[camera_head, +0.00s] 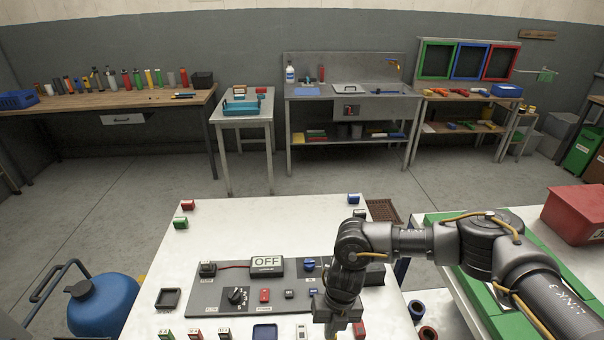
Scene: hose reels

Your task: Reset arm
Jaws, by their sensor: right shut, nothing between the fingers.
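My right arm comes in from the right over the white table (230,222). Its gripper (332,328) points down at the table's near part, by the bottom edge of the picture. It is shut and I see nothing held in it. The fingertips are partly cut off by the picture's edge. My left gripper is not in view.
A grey control panel with an OFF sign (267,265), a black knob (236,295) and small buttons lies under the arm. Small coloured blocks stand near the table's edges. A red bin (575,214) stands at right, a blue tank (103,305) at left. Workbenches line the back wall.

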